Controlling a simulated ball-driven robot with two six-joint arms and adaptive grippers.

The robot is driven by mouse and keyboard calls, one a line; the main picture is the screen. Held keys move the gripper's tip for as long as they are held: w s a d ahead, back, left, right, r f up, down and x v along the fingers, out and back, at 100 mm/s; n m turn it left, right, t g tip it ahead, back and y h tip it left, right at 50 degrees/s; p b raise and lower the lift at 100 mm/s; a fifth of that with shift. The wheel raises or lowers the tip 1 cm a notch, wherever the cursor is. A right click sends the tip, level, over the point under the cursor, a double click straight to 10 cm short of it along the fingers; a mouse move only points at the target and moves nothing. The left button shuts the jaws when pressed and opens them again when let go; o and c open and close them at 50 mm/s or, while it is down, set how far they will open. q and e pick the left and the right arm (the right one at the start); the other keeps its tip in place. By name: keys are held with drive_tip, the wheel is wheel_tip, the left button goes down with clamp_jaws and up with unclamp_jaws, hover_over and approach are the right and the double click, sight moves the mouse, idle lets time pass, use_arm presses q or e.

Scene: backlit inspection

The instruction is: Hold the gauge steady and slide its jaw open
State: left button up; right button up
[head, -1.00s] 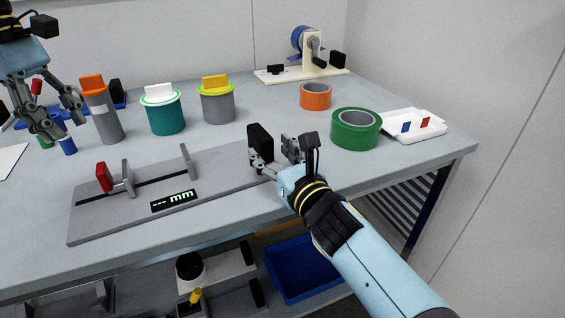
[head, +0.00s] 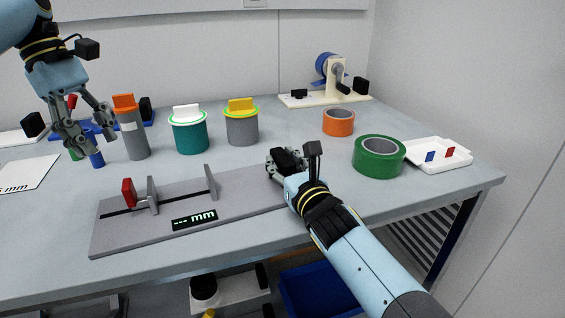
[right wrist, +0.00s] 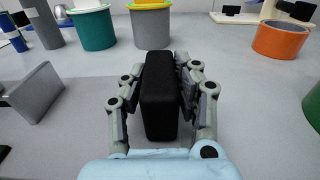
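The gauge (head: 240,205) is a long grey plate lying along the table's front edge. It has a slot, a display (head: 194,220) reading "--- mm", and two upright grey jaws. The left jaw (head: 152,195) has a red tab (head: 129,192) beside it; the right jaw (head: 210,182) stands apart from it. At the plate's right end is an upright black block (right wrist: 160,95). My right gripper (head: 287,164) has its fingers on both sides of this block and appears shut on it.
Behind the gauge stand an orange-capped grey bottle (head: 131,130), a teal jar (head: 190,132) and a grey jar (head: 242,125). A green tape roll (head: 379,157), an orange roll (head: 338,122) and a white tray (head: 436,162) are at the right. A blue bin (head: 318,290) is below the table.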

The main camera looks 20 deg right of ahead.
clamp_jaws()
drive_tip(key=shift+f, duration=0.1)
idle(0.6)
